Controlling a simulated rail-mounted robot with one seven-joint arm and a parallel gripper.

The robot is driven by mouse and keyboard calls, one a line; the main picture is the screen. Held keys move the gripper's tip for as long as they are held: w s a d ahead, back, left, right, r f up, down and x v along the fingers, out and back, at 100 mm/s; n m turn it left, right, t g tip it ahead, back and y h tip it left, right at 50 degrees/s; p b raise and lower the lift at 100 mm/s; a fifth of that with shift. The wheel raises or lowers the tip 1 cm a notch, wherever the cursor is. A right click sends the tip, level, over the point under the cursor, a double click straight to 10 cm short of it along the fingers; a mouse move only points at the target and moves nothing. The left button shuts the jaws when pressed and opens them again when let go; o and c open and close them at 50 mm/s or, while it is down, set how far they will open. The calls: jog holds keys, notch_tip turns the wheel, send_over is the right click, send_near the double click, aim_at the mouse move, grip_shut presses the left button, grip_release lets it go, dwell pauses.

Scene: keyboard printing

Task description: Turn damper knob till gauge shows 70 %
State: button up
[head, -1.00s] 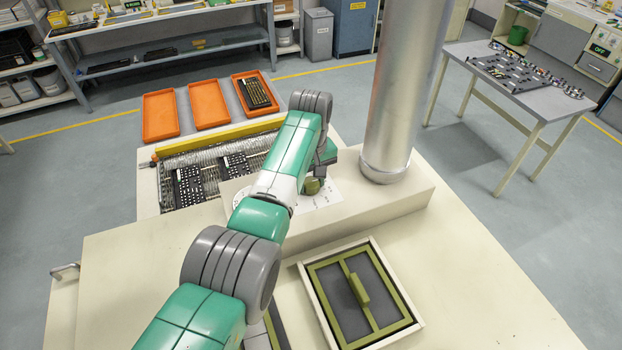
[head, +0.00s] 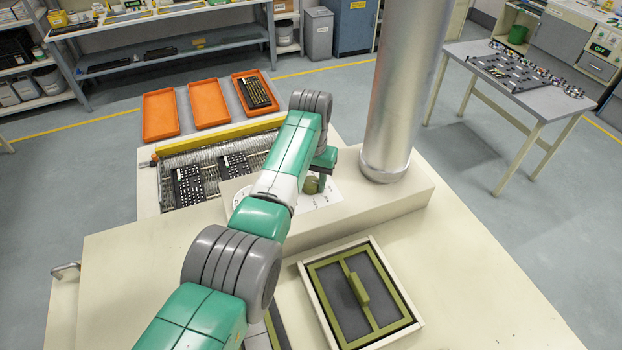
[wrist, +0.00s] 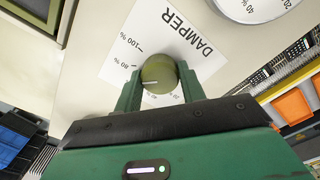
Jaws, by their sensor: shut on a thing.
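The olive damper knob (wrist: 158,72) sits on a white plate (wrist: 190,28) printed DAMPER with a percent scale. My gripper (wrist: 160,90) is shut on the knob, one finger on each side. The knob's white pointer line faces the lower left, below the 80 % mark. The round gauge (wrist: 254,6) is cut off at the top of the wrist view. Its 20 and 40 % marks show, but I cannot make out a needle. In the head view the knob (head: 312,185) shows beside my wrist, and my arm hides part of the plate.
A large metal duct (head: 392,110) rises from the ledge to the right of the knob. A framed olive hatch (head: 376,321) lies on the cream housing. Orange trays (head: 208,104) and a conveyor carrying dark key panels (head: 188,188) are beyond my arm.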

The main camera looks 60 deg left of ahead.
aim_at(311, 181)
jog(key=shift+m, duration=0.3)
dwell(0.4)
jog(key=o, duration=1)
jog(key=shift+r, duration=0.15)
notch_tip(311, 181, up, 8)
jog(key=shift+f+b, duration=0.2)
jog(key=shift+b, duration=0.35)
